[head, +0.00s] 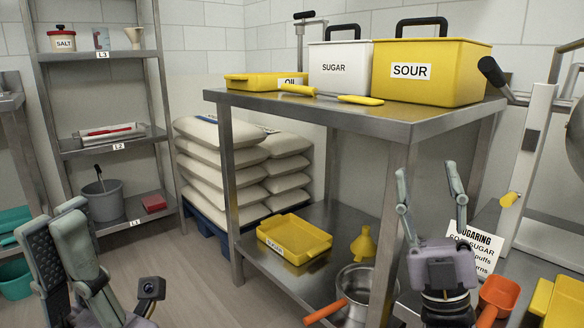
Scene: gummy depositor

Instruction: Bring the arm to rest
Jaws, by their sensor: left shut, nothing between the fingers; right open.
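My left gripper (62,222) is at the lower left of the head view, in front of the floor and the shelf rack. Its fingers are together and hold nothing. My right gripper (430,186) is at the lower right, pointing up, with its two fingers apart and nothing between them. It is in front of the steel table (270,103) and hides part of its right side. Most of both arms is outside the picture.
The steel table bears a white SUGAR box (339,68), a yellow SOUR box (428,73) and a yellow OIL tray (250,81). Below are a yellow tray (294,238), a funnel (363,243) and a pot (354,287). Sacks (220,155) stand behind. Floor (180,262) is clear between.

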